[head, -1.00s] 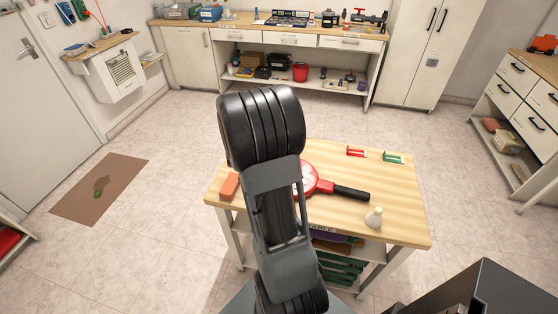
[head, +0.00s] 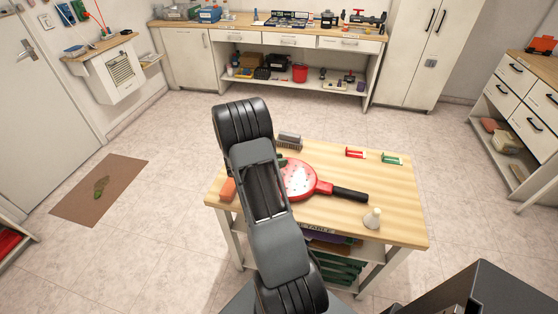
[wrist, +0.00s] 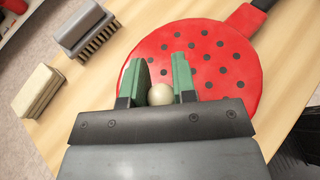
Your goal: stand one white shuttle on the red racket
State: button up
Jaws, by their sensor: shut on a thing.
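The red racket (head: 300,179) lies flat on the wooden table, its dotted face up and its black handle pointing right. It also shows in the wrist view (wrist: 222,62). My gripper (wrist: 160,72) is over the racket's face near its edge, its green fingers shut on a white shuttle (wrist: 161,94). Only the shuttle's round pale end shows; I cannot tell whether it touches the racket. In the head view my arm hides most of the gripper and the held shuttle. Another white shuttle (head: 373,219) stands on the table's right front part.
A grey brush (head: 289,141) lies behind the racket and an orange block (head: 228,189) at the table's left edge. A beige block (wrist: 39,91) shows in the wrist view. Red (head: 355,152) and green (head: 392,158) holders stand at the back right. Table between handle and holders is clear.

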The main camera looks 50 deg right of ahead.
jog(key=shift+f, duration=0.2)
jog(key=o, duration=0.9)
jog(key=shift+r, duration=0.35)
jog(key=v, duration=1.1)
jog(key=s+a+r+m+t+y, duration=0.2)
jog(key=s+a+r+m+y, duration=0.1)
jog(key=a, duration=0.5)
jog(key=s+a+r+m+t+y, duration=0.3)
jog(key=s+a+r+m+y, duration=0.1)
jog(key=a, duration=0.5)
jog(key=s+a+r+m+t+y+b, duration=0.1)
jog(key=s+a+r+m+t+y, duration=0.2)
jog(key=a+m, duration=0.4)
jog(key=s+a+r+y, duration=0.1)
jog(key=y, duration=0.1)
jog(key=shift+s+a+m+y, duration=0.2)
jog(key=shift+s+m+y, duration=0.1)
jog(key=shift+y, duration=0.1)
